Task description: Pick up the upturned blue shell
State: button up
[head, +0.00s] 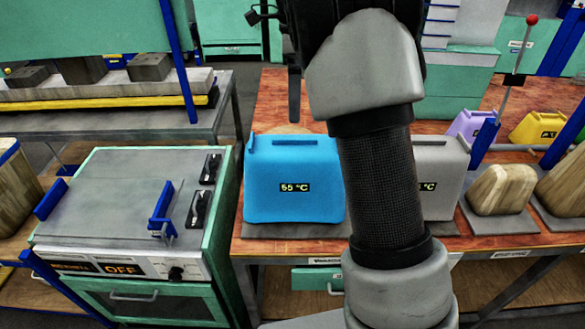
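A blue shell (294,180) marked "55 °C" stands on a dark grey mat on the wooden-topped bench, with a narrow dark slot along its top edge. My arm hides its right edge. I cannot tell from this view which way up the shell is. Of my gripper, a dark finger-like part (294,95) shows at the top, pointing down above and behind the shell, apparently clear of it. The rest is hidden behind my arm, so its opening and anything between its fingers cannot be seen.
A grey shell (440,178) with a partly hidden °C label stands right of my arm. Wooden blocks (500,190), a purple shell (466,126) and a yellow shell (537,127) lie further right. A press marked OFF (120,190) stands left, with blue handles.

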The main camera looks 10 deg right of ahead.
aim_at(295, 144)
notch_tip(295, 144, down, 15)
jog(key=shift+w+d+f, duration=0.1)
dwell(0.4)
jog(key=c, duration=1.3)
